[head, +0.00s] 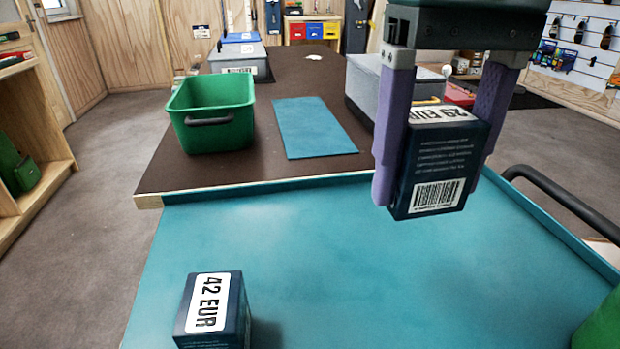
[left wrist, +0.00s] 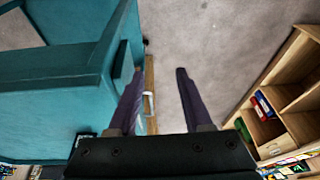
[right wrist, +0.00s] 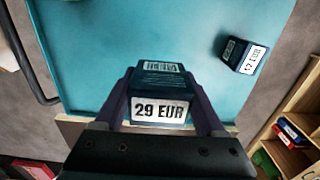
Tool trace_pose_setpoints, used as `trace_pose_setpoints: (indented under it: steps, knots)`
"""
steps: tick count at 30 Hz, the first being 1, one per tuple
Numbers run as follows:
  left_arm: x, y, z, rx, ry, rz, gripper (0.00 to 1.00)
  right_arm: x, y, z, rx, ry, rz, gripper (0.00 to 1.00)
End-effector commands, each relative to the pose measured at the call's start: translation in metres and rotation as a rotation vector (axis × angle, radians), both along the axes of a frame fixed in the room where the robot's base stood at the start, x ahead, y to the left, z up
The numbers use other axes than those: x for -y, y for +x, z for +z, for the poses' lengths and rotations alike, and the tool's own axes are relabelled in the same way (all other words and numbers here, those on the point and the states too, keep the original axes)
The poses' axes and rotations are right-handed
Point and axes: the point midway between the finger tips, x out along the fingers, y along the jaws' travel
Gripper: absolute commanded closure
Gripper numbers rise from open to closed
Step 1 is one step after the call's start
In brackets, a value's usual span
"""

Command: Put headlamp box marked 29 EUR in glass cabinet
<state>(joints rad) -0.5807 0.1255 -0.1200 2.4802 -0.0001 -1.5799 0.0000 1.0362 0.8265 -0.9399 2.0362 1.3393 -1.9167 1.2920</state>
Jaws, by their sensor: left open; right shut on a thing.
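My right gripper (head: 436,150) is shut on the dark blue headlamp box marked 29 EUR (head: 436,163). It holds the box in the air above the far right part of a teal tray surface (head: 330,240). The box's barcode side faces the head camera, and its price label (right wrist: 160,111) shows clearly in the right wrist view. My left gripper (left wrist: 160,72) is open and empty, over the floor beside a teal structure in the left wrist view; it is not in the head view. I cannot make out the glass cabinet in any view.
A similar box marked 42 EUR (head: 212,310) stands on the teal surface at the front left. Beyond it, a brown table holds a green bin (head: 212,110), a blue mat (head: 313,127) and grey boxes. A black handle (head: 560,200) is at the right.

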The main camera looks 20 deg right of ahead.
Motion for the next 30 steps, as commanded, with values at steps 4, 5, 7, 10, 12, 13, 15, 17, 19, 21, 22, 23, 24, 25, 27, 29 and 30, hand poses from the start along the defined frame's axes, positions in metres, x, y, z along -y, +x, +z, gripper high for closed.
trace_pose_setpoints:
  steps: [4,5,7,10,12,13,15,17,19,21,22,23,24,25,27,29,30]
  knots:
    - [0.000,0.000,-0.017,0.000,0.000,0.000,0.50,0.000,-0.001,-0.045,-0.003,0.000,0.000,0.90]
    - [0.000,0.000,-0.019,0.001,0.000,0.000,0.50,0.001,-0.001,-0.051,-0.003,-0.001,0.000,0.90]
    - [0.000,0.000,-0.021,0.001,0.000,0.000,0.50,0.000,0.000,-0.061,-0.002,-0.001,-0.001,0.90]
    - [0.000,0.000,-0.023,0.001,-0.001,0.001,0.50,0.000,0.000,-0.069,0.001,0.000,0.000,0.90]
    - [0.001,0.000,-0.025,0.001,-0.003,0.001,0.50,0.000,0.000,-0.075,0.001,-0.001,0.001,0.90]
    - [0.001,0.000,-0.026,0.001,-0.003,0.002,0.50,0.000,0.000,-0.079,0.000,-0.001,0.001,0.90]
    - [0.001,0.000,-0.031,0.001,-0.006,0.003,0.50,0.000,-0.001,-0.092,-0.002,-0.001,0.001,0.90]
    - [0.002,0.000,-0.036,0.001,-0.007,0.005,0.50,0.001,-0.001,-0.104,-0.002,-0.001,0.000,0.90]
    - [0.002,0.000,-0.040,0.001,-0.010,0.006,0.50,0.000,-0.001,-0.116,-0.001,-0.002,0.000,0.90]
    - [0.003,0.000,-0.042,0.000,-0.011,0.007,0.50,0.000,-0.001,-0.124,-0.001,-0.001,0.000,0.90]
    - [0.003,0.000,-0.042,0.000,-0.011,0.007,0.50,0.000,0.000,-0.126,0.000,-0.001,0.001,0.90]
    - [0.003,0.000,-0.042,0.000,-0.011,0.007,0.50,0.000,0.000,-0.128,0.000,0.000,0.001,0.90]
    - [0.003,0.000,-0.042,0.000,-0.011,0.007,0.50,0.000,0.000,-0.128,0.001,0.000,0.001,0.90]
    - [0.003,0.000,-0.042,0.000,-0.011,0.007,0.50,0.000,0.000,-0.128,0.002,0.000,0.001,0.90]
    - [0.003,0.000,-0.041,0.001,-0.010,0.007,0.50,0.000,0.000,-0.128,0.002,0.001,0.001,0.90]
    - [0.003,0.000,-0.041,0.001,-0.010,0.006,0.50,0.000,0.000,-0.127,0.002,0.001,0.002,0.90]
    - [0.003,0.000,-0.041,0.001,-0.010,0.006,0.50,0.000,0.000,-0.127,0.002,0.000,0.002,0.90]
